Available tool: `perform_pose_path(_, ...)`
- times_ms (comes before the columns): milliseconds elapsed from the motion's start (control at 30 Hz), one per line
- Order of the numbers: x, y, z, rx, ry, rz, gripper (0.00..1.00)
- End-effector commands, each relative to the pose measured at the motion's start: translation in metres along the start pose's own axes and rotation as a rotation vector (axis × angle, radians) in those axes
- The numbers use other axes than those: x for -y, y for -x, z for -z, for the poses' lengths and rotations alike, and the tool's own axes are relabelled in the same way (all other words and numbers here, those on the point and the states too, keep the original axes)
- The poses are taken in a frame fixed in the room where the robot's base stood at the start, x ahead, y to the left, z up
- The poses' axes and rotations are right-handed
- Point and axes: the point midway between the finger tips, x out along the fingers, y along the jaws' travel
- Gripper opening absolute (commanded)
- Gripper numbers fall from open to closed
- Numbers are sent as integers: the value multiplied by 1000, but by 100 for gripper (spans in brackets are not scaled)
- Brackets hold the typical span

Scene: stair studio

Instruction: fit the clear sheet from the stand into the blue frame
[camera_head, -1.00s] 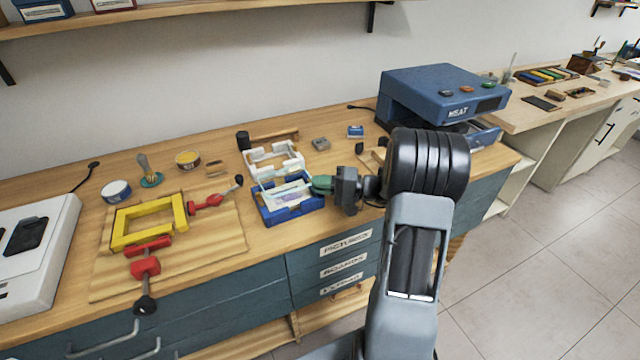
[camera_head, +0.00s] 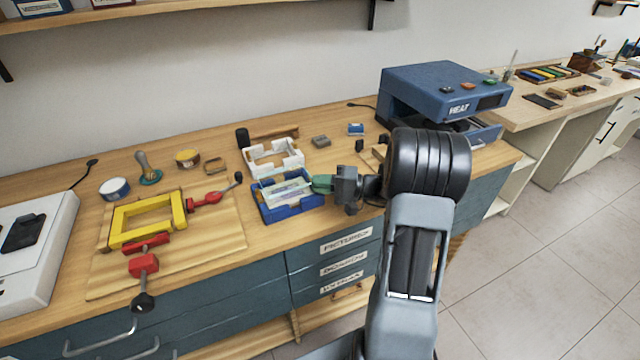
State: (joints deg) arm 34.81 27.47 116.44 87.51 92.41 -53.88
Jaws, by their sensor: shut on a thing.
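The blue frame (camera_head: 293,212) lies on the workbench near its front edge. A pale picture shows inside it, with the clear sheet (camera_head: 284,190) over it; the sheet's outline is faint. My gripper (camera_head: 322,184), with green fingertips, is at the right side of the frame, shut on the sheet's right edge. I cannot tell whether the sheet touches the frame all round or sits slightly above it. The white stand (camera_head: 262,158) is just behind the frame, and no sheet can be made out in it.
A yellow frame (camera_head: 125,238) in red clamps lies on a wooden board to the left. A blue heat press (camera_head: 430,85) stands behind my arm. A mallet (camera_head: 268,136) and small blocks lie at the back. Bare bench shows between the board and blue frame.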

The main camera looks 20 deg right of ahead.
Motion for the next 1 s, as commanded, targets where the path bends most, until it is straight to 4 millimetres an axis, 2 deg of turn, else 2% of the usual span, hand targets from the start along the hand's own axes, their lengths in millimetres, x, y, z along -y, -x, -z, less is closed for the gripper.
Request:
perform_pose_path(400, 0, 1, -1, 0, 0, 1, 0)
perform_pose_path(433, 0, 1, -1, 0, 0, 1, 10)
perform_pose_path(700, 0, 0, -1, 0, 1, 0, 36)
perform_pose_path(1000, 0, 0, -1, 0, 0, 0, 38)
